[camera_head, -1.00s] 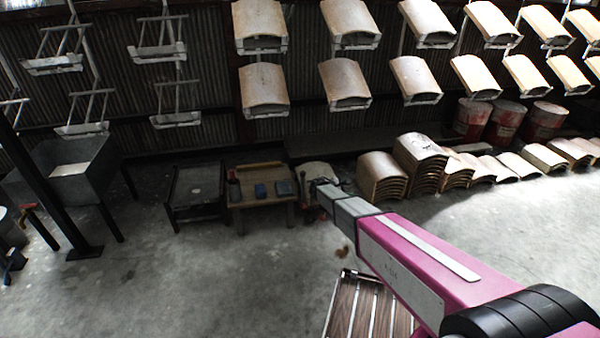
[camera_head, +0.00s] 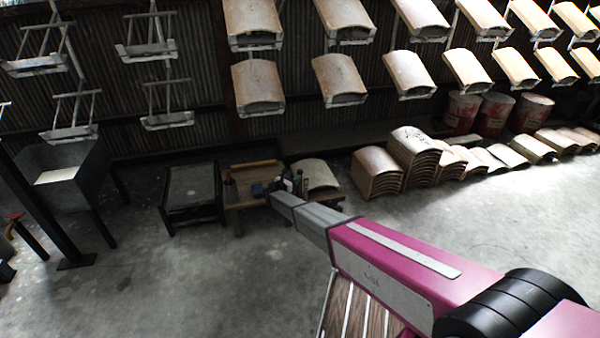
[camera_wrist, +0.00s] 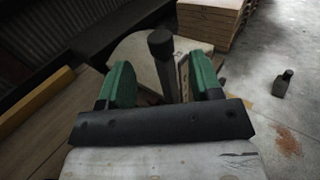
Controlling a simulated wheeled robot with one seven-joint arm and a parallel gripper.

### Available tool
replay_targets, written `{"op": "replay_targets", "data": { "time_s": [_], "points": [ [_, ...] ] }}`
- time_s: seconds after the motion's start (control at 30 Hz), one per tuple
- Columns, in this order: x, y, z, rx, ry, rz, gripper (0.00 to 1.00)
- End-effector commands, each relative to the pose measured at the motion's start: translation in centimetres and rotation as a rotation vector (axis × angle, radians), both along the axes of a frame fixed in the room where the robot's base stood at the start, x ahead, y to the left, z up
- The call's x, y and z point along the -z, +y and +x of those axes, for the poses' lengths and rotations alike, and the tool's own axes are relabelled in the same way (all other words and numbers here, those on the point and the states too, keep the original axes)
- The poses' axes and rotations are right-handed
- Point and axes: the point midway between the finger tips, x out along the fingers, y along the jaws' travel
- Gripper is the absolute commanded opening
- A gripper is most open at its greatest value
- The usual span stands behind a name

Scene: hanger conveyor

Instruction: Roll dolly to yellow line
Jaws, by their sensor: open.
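The dolly (camera_head: 352,310) shows in the head view at the bottom centre as a brown slatted deck with pale strips, partly hidden by my arm and cut off by the frame. My gripper (camera_head: 287,186) is in front of the low wooden bench, away from the dolly deck. In the wrist view my gripper (camera_wrist: 162,88) has its two green fingers apart. A dark post-like thing with a round top (camera_wrist: 162,45) shows between them; I cannot tell what it belongs to or whether the fingers touch it. No yellow line on the floor is visible.
The wooden bench (camera_head: 235,192) holds small items and a yellow bar (camera_head: 254,164). A black-framed table (camera_head: 192,190) stands left of it. Stacked curved panels (camera_head: 376,172) and red drums (camera_head: 461,112) line the wall. A dark bottle-like object (camera_wrist: 283,83) stands on the floor.

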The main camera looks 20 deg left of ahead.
Motion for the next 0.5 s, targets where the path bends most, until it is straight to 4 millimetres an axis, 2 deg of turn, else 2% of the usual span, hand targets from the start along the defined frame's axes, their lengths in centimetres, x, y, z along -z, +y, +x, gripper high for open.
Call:
{"op": "replay_targets", "data": {
  "time_s": [0.1,0.3,0.5],
  "points": [
    [0.1,-0.7,2.3,0.001,0.000,0.001,0.59],
    [0.0,-1.8,5.2,0.000,0.000,0.002,0.59],
    [0.0,-2.2,6.2,0.000,-0.001,0.002,0.59]
  ]
}}
